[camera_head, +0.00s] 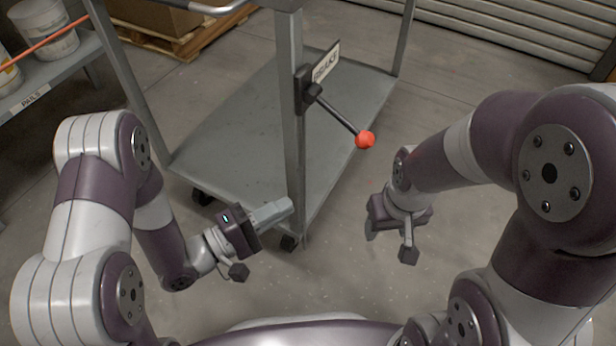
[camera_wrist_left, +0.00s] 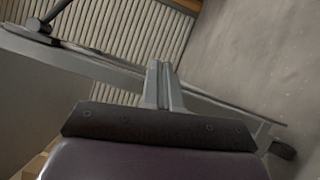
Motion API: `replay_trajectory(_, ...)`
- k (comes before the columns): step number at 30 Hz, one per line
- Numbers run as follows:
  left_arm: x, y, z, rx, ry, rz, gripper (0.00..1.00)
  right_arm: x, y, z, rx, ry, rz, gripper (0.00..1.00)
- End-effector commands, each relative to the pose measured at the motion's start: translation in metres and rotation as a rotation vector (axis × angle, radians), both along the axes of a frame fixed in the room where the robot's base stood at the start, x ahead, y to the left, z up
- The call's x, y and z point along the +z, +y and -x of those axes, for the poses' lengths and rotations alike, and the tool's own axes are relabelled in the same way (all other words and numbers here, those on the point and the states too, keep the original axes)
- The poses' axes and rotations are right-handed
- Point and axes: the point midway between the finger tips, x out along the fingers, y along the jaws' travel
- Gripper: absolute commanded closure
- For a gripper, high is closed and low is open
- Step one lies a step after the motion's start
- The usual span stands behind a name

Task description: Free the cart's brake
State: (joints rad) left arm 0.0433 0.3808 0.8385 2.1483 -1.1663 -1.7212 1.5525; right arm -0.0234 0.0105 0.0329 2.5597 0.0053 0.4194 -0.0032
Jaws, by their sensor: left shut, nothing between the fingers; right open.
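The brake lever (camera_head: 336,112) is a thin dark rod that slopes down to the right from a black pivot (camera_head: 306,92) on the cart's near post. It ends in a red knob (camera_head: 365,139). A white BRAKE sign (camera_head: 326,62) is above the pivot. In the left wrist view, a dark rod and pivot (camera_wrist_left: 42,25) show at the top left. My left gripper (camera_head: 284,208) is shut and empty, low by the near post and below the lever; its closed fingers show in the left wrist view (camera_wrist_left: 160,72). My right gripper (camera_head: 398,226) is open, below and right of the knob, apart from it.
The grey cart (camera_head: 235,135) has a flat lower deck, upright posts and dark casters. A shelf with white pails (camera_head: 50,45) stands at the left. A pallet with a box (camera_head: 165,20) and a ribbed shutter (camera_head: 500,25) are behind. The floor right of the cart is clear.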

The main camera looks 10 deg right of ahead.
Motion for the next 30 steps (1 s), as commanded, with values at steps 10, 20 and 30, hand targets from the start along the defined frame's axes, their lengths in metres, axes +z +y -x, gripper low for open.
replay_trajectory(10, 0.063, 0.01, 0.006, -0.09, 0.182, 0.419, 1.0, 0.003, 0.0, 0.0, 0.0, 0.001, 0.0, 0.42)
replay_trajectory(20, 0.063, 0.004, 0.003, -0.092, 0.177, 0.413, 1.0, 0.0, 0.0, 0.0, 0.0, 0.001, 0.0, 0.42)
replay_trajectory(30, 0.084, -0.053, -0.023, -0.094, 0.173, 0.413, 1.0, -0.024, 0.0, 0.0, 0.0, 0.001, 0.0, 0.42)
